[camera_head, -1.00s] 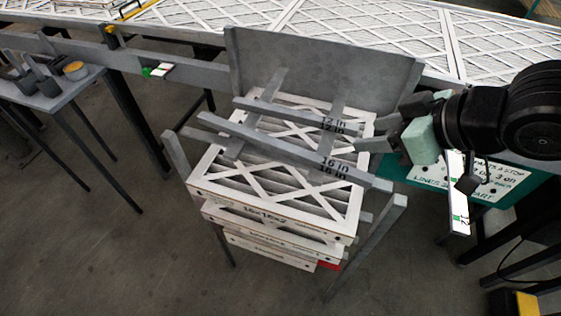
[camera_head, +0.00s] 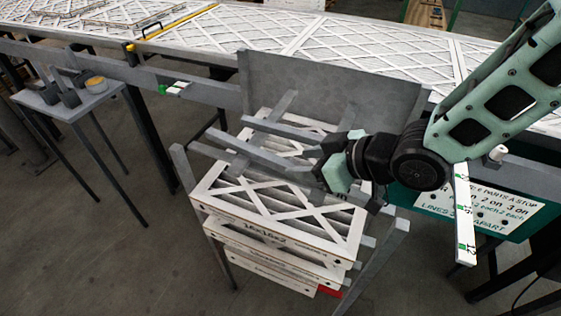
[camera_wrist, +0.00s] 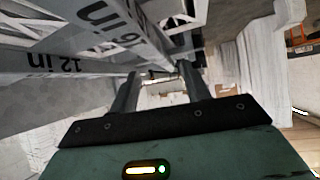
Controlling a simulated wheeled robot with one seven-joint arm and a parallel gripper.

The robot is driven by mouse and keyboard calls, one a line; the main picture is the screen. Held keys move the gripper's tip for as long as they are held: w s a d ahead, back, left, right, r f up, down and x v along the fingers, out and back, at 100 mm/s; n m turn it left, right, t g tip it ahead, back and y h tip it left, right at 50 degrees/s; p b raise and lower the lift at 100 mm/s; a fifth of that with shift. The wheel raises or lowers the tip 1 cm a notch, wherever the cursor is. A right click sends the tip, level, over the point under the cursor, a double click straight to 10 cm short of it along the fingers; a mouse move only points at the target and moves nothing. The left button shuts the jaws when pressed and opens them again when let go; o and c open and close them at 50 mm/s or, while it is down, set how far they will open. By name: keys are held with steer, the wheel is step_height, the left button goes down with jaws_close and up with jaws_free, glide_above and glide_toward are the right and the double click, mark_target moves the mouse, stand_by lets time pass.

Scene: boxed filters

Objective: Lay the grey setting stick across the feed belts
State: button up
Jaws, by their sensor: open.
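Two grey sticks lie over the top of a stack of white-framed filters. The rear stick (camera_head: 272,128) and the longer front stick (camera_head: 238,147) slope down to the right and rest across two grey strips (camera_head: 273,108) running front to back. In the wrist view, the labels read 12 in on one stick (camera_wrist: 62,65) and 16 in on the other (camera_wrist: 122,30). My gripper (camera_head: 316,167) is over the right half of the sticks and hides parts of them. Its fingers (camera_wrist: 160,88) are apart with nothing clearly between them. I cannot tell whether they touch a stick.
A grey upright plate (camera_head: 335,88) stands behind the filter stack (camera_head: 275,235). A long filter-covered line (camera_head: 370,40) runs across the back. A small table (camera_head: 70,105) with cups is at left. A green-edged sign (camera_head: 480,215) and marked strip (camera_head: 464,225) are at right.

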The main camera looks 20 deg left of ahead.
mark_target(282, 161)
steer(key=p+x, duration=0.1)
steer(key=x, duration=0.1)
steer(key=p+x, duration=0.1)
steer(key=x, duration=0.1)
steer(key=shift+a+r, duration=0.1)
steer(key=shift+a, duration=0.3)
steer(key=shift+w+a+f, duration=0.2)
steer(key=shift+a+f, duration=0.1)
jaws_close()
